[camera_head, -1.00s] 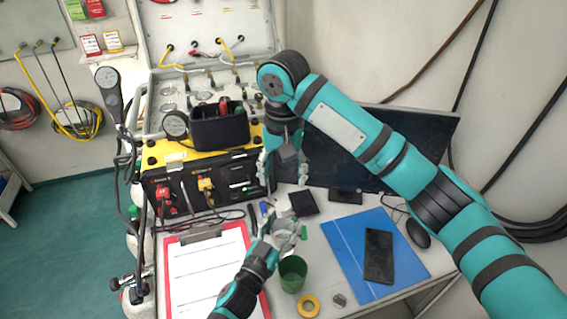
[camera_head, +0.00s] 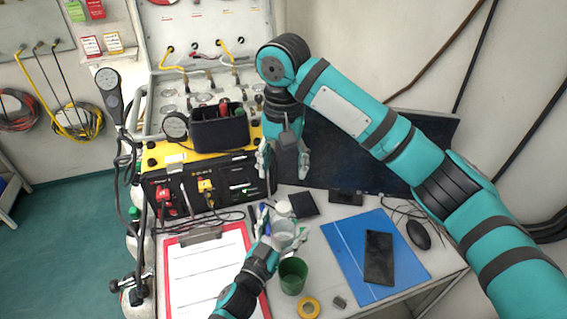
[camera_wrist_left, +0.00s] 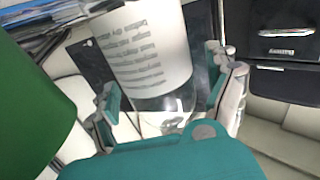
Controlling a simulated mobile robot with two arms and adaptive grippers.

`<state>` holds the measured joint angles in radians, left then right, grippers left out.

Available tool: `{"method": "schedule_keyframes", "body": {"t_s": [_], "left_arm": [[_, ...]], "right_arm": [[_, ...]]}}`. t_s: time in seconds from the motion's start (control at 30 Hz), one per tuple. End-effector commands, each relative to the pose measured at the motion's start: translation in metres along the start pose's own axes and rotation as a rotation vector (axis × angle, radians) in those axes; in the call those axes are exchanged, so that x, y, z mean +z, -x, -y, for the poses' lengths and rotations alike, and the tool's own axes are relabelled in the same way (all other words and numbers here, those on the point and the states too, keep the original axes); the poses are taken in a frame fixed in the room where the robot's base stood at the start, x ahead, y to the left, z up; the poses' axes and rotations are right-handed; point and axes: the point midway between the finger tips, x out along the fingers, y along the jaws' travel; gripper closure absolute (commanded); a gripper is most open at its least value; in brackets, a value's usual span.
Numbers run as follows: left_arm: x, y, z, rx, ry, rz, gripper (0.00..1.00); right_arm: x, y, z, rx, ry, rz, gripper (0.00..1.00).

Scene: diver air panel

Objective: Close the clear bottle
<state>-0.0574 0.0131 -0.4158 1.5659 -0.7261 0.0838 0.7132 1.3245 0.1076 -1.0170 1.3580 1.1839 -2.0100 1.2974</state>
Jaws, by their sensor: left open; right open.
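The clear bottle (camera_wrist_left: 165,108), with a white printed label, is between the spread fingers of my left gripper (camera_wrist_left: 170,95) in the left wrist view. The fingers stand at its sides and I see gaps, so it is not gripped. In the head view the clear bottle (camera_head: 284,234) is partly hidden by my left gripper (camera_head: 281,229). A small round white thing (camera_head: 284,208) sits just behind it; I cannot tell whether it is the cap. My right gripper (camera_head: 283,172) is open and empty, pointing down behind the bottle, in front of the monitor.
A green cup (camera_head: 292,277) stands right beside my left gripper. A yellow tape roll (camera_head: 309,308), blue folder (camera_head: 350,235) with a black phone (camera_head: 379,258), and red clipboard (camera_head: 205,270) lie around. The yellow-black air panel (camera_head: 205,175) and monitor (camera_head: 365,150) stand behind.

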Motion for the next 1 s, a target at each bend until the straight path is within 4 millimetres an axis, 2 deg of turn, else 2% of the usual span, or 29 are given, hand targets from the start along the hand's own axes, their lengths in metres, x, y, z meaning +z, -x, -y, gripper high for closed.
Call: {"method": "schedule_keyframes", "body": {"t_s": [0.17,0.27,0.5,0.7,0.83,1.0], "left_arm": [[0.002,0.010,0.000,0.000,0.001,0.003,0.12],[0.002,0.026,0.000,0.000,0.001,0.003,0.12],[0.002,0.079,0.000,0.000,0.001,0.004,0.12],[0.001,0.109,0.000,0.000,0.001,0.003,0.12],[0.000,0.118,0.000,0.000,0.001,0.001,0.12],[0.000,0.120,0.000,0.000,0.000,0.000,0.12]], "right_arm": [[0.000,0.000,0.000,0.000,0.000,0.000,0.41],[0.000,0.000,0.000,0.000,0.000,0.000,0.41],[0.000,0.000,0.000,0.000,0.000,0.000,0.41],[0.000,0.000,0.000,0.000,0.000,0.000,0.41],[0.000,0.000,0.000,0.000,0.000,0.000,0.41],[0.000,0.000,0.000,0.000,0.000,0.000,0.41]]}}
